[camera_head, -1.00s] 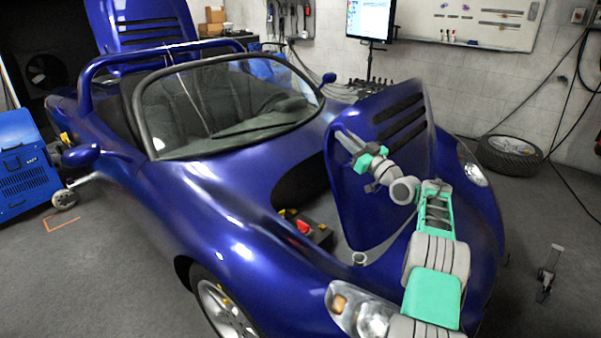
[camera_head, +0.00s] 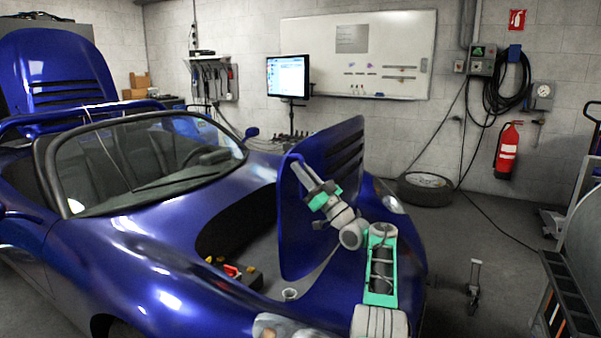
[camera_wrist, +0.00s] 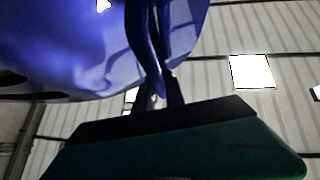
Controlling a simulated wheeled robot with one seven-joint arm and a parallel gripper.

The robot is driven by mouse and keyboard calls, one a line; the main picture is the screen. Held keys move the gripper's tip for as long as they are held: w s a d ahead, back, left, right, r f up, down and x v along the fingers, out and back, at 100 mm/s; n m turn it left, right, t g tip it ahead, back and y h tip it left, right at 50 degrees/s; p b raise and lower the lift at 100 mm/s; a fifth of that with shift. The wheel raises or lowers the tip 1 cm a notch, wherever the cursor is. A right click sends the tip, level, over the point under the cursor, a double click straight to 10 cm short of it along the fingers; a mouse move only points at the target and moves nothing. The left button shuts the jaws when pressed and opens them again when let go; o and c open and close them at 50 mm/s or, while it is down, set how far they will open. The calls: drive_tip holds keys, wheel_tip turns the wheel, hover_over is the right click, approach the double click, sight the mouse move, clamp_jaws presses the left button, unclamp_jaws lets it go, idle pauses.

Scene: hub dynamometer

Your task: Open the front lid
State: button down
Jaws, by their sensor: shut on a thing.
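The front lid (camera_head: 318,215) is a glossy blue panel with dark slots. It stands steeply raised over the open front compartment of the blue car in the head view. The exact contact is partly dark there.
The open compartment holds a dark box with red and yellow items (camera_head: 232,272). The windshield (camera_head: 140,160) stands behind it. A tyre (camera_head: 425,188) lies on the floor by the wall, beyond the car's nose. A dark cart (camera_head: 570,290) is at the right edge.

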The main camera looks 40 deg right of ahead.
drive_tip(key=c, duration=1.4)
unclamp_jaws()
drive_tip(key=shift+s+d+f, duration=0.1)
drive_tip(key=shift+s+f, duration=0.1)
drive_tip(key=shift+f, duration=0.1)
drive_tip(key=v, duration=0.7)
drive_tip(key=shift+b, duration=0.45)
drive_tip(key=shift+s, duration=0.15)
